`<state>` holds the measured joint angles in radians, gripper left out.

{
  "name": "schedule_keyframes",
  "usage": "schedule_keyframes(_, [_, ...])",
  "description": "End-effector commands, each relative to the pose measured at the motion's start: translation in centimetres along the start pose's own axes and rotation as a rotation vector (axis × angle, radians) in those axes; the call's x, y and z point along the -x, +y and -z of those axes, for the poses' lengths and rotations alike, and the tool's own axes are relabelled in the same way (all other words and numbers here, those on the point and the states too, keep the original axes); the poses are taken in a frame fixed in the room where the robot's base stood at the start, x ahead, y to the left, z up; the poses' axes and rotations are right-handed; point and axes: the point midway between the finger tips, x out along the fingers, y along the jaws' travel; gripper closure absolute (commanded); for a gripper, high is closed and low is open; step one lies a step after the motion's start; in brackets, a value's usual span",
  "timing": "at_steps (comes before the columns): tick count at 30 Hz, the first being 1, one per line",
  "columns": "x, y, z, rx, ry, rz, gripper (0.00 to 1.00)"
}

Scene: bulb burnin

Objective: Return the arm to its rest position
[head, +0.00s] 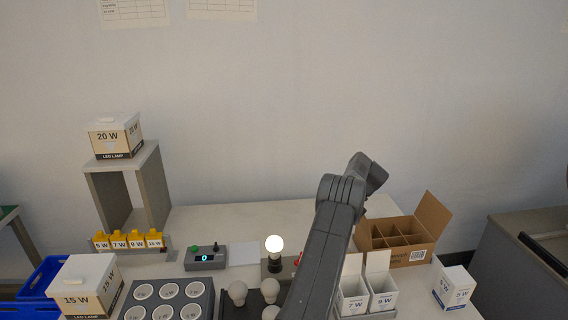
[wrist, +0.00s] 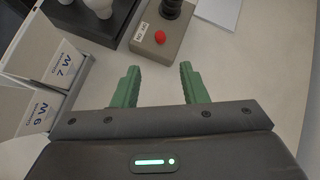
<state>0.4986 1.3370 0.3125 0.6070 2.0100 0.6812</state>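My gripper (wrist: 157,68) shows in the wrist view with its two green fingers apart and nothing between them. It hangs over the bare white table, near the grey box with a red button (wrist: 160,37) and apart from it. In the head view my arm rises from the bottom edge and bends at the top, above the table; the fingers are hidden there. A lit bulb (head: 274,243) stands upright on the grey box, left of my arm. My arm covers part of that box.
An open cardboard box with dividers (head: 408,240) stands right of my arm. Open white cartons (head: 383,292) and a closed carton (head: 453,288) are in front. A tray of round cups (head: 205,292), loose bulbs (head: 238,292) and a control box (head: 206,257) lie left.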

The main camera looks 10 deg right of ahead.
Motion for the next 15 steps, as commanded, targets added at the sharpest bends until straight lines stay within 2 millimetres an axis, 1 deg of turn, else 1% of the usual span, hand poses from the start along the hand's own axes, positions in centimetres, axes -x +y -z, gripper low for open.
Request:
schedule_keyframes(6, [-1.1, 0.0, 0.3, 0.000, -0.001, 0.000, 0.61])
schedule_keyframes(15, [-2.4, 0.1, 0.3, 0.000, 0.000, 0.000, 0.61])
